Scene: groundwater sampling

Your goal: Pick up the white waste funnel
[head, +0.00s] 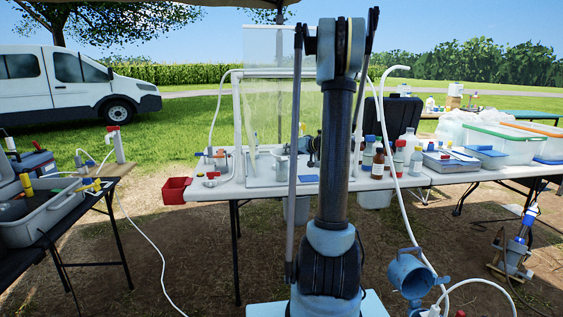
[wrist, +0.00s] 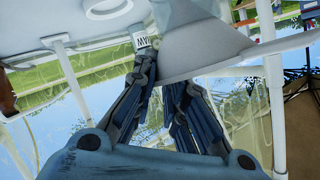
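A pale grey-white cone, which looks like the funnel (wrist: 222,48), fills the upper middle of the wrist view. My gripper (wrist: 163,80) reaches up toward its lower left edge, with the two dark fingers spaced apart and a gap between them. The left fingertip is beside the cone, by a small white label with dark letters (wrist: 142,41). The right fingertip is covered by the cone's edge, so I cannot tell whether the fingers touch it. In the head view my arm stands in front of the table and hides most of the gripper and the funnel.
The white table (head: 255,188) carries a clear upright panel (head: 265,85), several bottles (head: 378,163) and clear bins (head: 500,140). A red bin (head: 176,190) hangs at its left end. A dark table with a grey tray (head: 40,220) stands left. Hoses cross the ground.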

